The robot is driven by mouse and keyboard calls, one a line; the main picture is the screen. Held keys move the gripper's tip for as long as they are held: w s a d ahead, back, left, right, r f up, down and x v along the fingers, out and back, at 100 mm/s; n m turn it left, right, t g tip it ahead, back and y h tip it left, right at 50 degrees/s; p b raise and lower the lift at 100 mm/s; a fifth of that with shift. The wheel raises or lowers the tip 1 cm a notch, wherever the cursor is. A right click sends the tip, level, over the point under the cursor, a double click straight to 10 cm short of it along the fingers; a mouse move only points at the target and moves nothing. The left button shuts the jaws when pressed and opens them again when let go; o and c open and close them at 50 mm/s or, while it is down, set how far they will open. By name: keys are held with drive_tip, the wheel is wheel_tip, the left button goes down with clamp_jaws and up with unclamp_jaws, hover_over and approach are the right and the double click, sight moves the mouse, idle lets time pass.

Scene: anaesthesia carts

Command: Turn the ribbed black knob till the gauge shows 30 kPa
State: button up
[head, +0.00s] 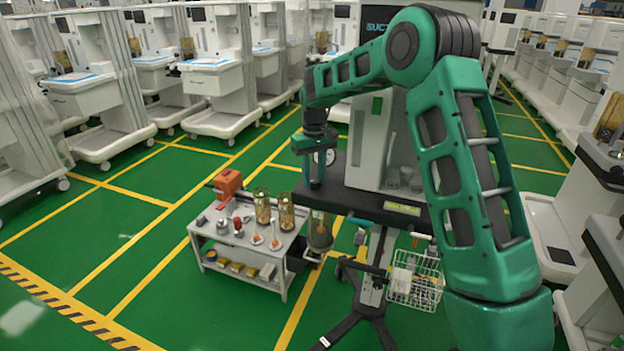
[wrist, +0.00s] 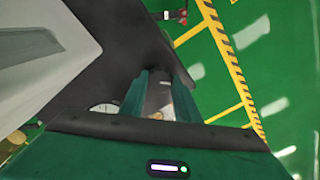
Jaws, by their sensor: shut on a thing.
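My gripper (head: 315,183) points down at the left front side of the cart unit (head: 370,140), close beside the round white gauge (head: 328,157). In the wrist view its teal fingers (wrist: 160,95) are shut on the knob, which is largely hidden between and behind them. The gauge's pale dial also shows in the wrist view (wrist: 103,107), cut off by the dark wrist edge. Its needle and figures are too small or hidden to read.
A grey side table (head: 245,262) with several bottles, parts and an orange box (head: 228,184) stands to the left below. A white wire basket (head: 415,280) hangs on the cart's right. Rows of white carts stand at both sides. Green floor at the front left is clear.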

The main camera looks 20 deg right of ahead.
sight(313, 179)
drive_tip(key=m, duration=0.4)
drive_tip(key=shift+w+d+r+m, duration=0.1)
drive_tip(key=shift+w+r+m, duration=0.1)
drive_tip(key=shift+m, duration=1.5)
drive_tip(key=o, duration=0.8)
drive_tip(key=shift+o, duration=1.2)
drive_tip(key=shift+s+f, duration=0.1)
wheel_tip(313, 179, up, 11)
